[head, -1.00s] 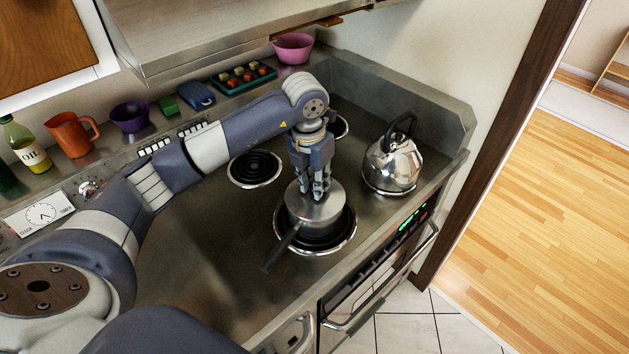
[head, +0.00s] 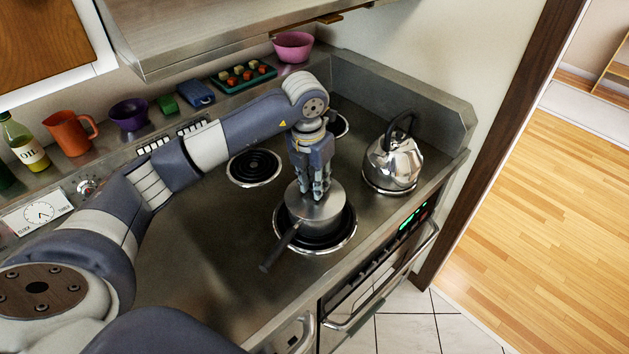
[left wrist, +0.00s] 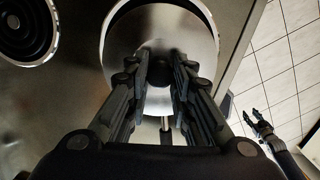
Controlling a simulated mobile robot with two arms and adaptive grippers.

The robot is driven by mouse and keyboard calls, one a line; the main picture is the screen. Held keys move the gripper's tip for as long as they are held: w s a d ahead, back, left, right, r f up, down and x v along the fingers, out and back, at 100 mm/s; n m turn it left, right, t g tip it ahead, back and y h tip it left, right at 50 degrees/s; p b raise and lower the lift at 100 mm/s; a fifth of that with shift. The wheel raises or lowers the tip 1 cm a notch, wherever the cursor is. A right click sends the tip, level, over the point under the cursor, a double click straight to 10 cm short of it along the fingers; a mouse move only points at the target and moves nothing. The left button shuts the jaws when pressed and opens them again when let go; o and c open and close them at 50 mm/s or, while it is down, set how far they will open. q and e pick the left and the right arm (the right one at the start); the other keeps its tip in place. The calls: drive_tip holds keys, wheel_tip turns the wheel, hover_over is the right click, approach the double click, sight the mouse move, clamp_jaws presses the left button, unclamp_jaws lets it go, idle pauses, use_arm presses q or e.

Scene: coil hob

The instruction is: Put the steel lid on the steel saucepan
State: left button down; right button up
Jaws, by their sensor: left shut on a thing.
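The steel lid (head: 307,212) lies over the steel saucepan (head: 322,228) and looks level with its rim. Any small gap between them is hard to see. The saucepan stands on the front coil burner, its dark handle (head: 281,246) pointing to the lower left. My left gripper (head: 321,194) points straight down at the lid's middle and is shut on its knob. In the left wrist view the lid (left wrist: 198,50) fills the space beyond the fingers, with the dark knob between them. My right gripper (left wrist: 258,123) shows at the right there, its fingers apart and empty, over the floor tiles.
A steel kettle (head: 393,162) stands to the right of the saucepan. An empty coil burner (head: 254,167) lies behind left. A tray of small blocks (head: 243,77), bowls and an orange jug (head: 72,132) line the back ledge. The left hob top is clear.

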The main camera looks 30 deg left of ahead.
use_arm(q)
drive_tip(key=c, duration=0.8)
unclamp_jaws()
drive_tip(key=shift+c, duration=0.2)
drive_tip(key=shift+r, duration=0.15)
drive_tip(key=shift+r+p, duration=2)
drive_tip(key=shift+r, duration=1.4)
